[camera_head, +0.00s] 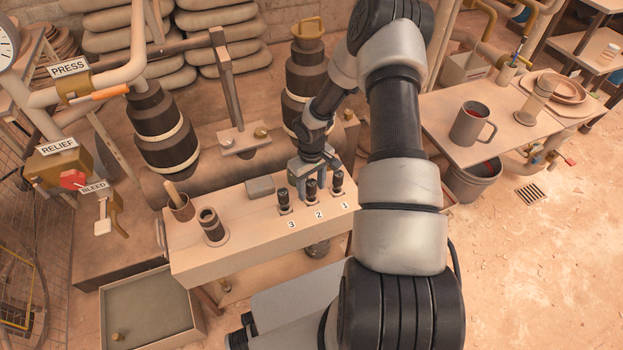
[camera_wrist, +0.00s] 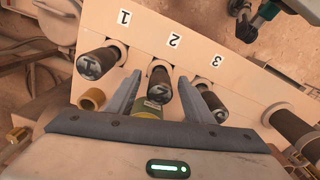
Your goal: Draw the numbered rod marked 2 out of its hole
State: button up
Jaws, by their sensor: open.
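Three dark-topped rods stand upright in holes in a pale bench block (camera_head: 240,215), with number labels in front. The rod marked 2 (camera_head: 311,189) is the middle one and also shows in the wrist view (camera_wrist: 160,80). The rod marked 1 (camera_head: 337,180) is to its right in the head view, and the rod marked 3 (camera_head: 284,198) to its left. My gripper (camera_head: 309,172) is over the middle rod. In the wrist view my gripper (camera_wrist: 158,80) is open, one finger on each side of rod 2, with small gaps visible. The lower part of rod 2 is inside its hole.
Rods 1 (camera_wrist: 97,64) and 3 (camera_wrist: 210,98) stand close outside my fingers. A dark cylinder (camera_head: 211,224) stands farther left on the block, beside a brown cup (camera_head: 180,205). A grey block (camera_head: 260,186) lies behind rod 3. A side table (camera_head: 500,130) is at the right.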

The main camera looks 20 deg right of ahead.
jog(key=shift+f, duration=0.9)
grip_shut()
jog(key=shift+r+p, duration=4.5)
jog(key=shift+r, duration=2.3)
jog(key=shift+r+p, duration=0.3)
jog(key=shift+r, duration=0.2)
